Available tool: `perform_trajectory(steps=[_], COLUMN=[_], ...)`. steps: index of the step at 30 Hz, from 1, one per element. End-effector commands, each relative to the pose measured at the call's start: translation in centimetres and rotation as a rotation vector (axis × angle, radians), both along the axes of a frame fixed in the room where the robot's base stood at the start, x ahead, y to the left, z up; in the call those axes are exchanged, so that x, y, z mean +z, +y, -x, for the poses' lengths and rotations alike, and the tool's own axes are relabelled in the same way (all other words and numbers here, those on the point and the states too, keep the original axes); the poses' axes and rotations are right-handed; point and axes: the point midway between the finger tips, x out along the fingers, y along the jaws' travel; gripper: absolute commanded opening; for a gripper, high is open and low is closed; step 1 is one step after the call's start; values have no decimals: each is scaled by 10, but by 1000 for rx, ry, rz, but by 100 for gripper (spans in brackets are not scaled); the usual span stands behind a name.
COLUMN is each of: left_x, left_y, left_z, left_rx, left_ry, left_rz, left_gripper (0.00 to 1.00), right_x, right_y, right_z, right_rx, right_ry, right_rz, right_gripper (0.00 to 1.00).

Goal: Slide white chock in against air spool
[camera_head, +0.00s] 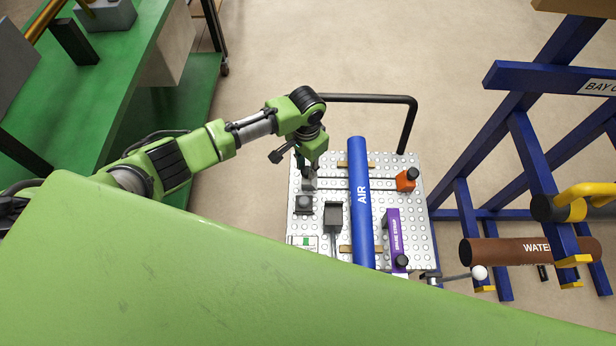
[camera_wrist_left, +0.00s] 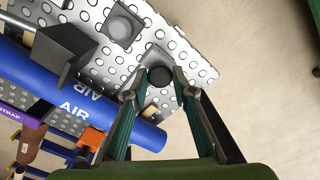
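The blue air spool (camera_head: 361,200), marked AIR, lies lengthwise across the perforated plate (camera_head: 428,235); it also shows in the wrist view (camera_wrist_left: 40,75). A pale grey-white block with a black knob (camera_wrist_left: 160,76), which looks like the white chock, sits on the plate left of the spool, apart from it. In the head view this block (camera_head: 309,184) is partly hidden by my left gripper (camera_head: 308,174). The left gripper points down over it, fingers apart on either side of the knob, with no clear grip. An orange chock (camera_head: 406,180) stands right of the spool. My right gripper is out of view.
A black handle rail (camera_head: 360,98) rises behind. A blue rack (camera_head: 535,165) stands at right.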

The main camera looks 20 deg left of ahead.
Motion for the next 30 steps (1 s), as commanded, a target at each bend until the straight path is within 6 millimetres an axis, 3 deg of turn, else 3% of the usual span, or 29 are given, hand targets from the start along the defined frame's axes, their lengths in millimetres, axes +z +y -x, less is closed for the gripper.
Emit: perform_trajectory(steps=[7, 30], left_x=[0, 1], left_y=[-5, -56], left_z=[-2, -16], left_rx=[0, -1], left_ry=[-1, -3], left_rz=[2, 4], left_gripper=[17, 17], right_x=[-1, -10], right_y=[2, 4], right_z=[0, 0], right_rx=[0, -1], right_ry=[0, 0], right_rz=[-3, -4], right_gripper=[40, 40])
